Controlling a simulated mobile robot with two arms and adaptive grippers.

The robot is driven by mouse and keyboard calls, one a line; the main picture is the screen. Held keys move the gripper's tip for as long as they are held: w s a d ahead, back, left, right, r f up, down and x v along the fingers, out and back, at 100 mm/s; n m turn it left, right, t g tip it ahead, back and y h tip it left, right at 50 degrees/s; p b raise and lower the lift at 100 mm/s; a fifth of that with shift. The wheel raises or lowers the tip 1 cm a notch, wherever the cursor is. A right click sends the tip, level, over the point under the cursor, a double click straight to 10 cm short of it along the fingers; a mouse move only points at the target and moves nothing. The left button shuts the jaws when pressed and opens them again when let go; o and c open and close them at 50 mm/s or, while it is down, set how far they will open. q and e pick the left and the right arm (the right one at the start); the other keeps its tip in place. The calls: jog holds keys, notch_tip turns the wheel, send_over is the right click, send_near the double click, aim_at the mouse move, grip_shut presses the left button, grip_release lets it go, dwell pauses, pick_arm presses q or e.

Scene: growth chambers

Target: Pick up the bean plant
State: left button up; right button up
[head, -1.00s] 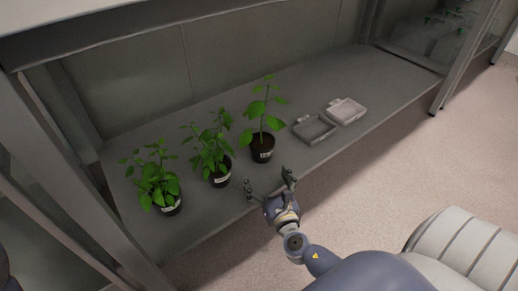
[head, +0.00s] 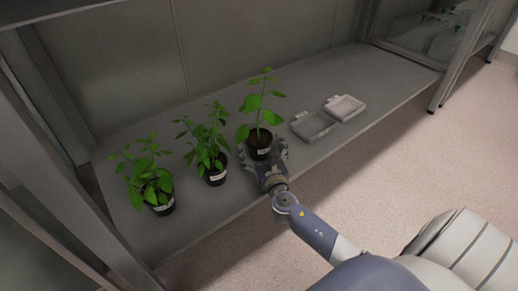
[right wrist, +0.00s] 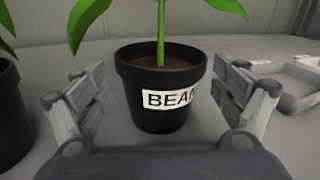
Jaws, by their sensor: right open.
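The bean plant (head: 259,145) stands upright in a black pot on the shelf, the rightmost of the three plants in the head view. In the right wrist view its pot (right wrist: 160,88) carries a white label whose visible letters read "BEA"; the rest curves out of sight. My right gripper (head: 267,160) is open, with its fingers on either side of the pot. In the right wrist view the fingers (right wrist: 168,92) show gaps to the pot on both sides. My left gripper is not in view.
A middle plant (head: 215,172) and a left plant (head: 160,203) stand in black pots on the shelf (head: 350,133). A dark tray (head: 312,126) and a lighter tray (head: 344,107) lie to the right. Upright posts frame the shelf.

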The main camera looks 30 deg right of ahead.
jog(key=shift+w, duration=0.2)
jog(key=c, duration=1.2)
jog(key=shift+c, duration=0.2)
jog(key=shift+r, duration=0.2)
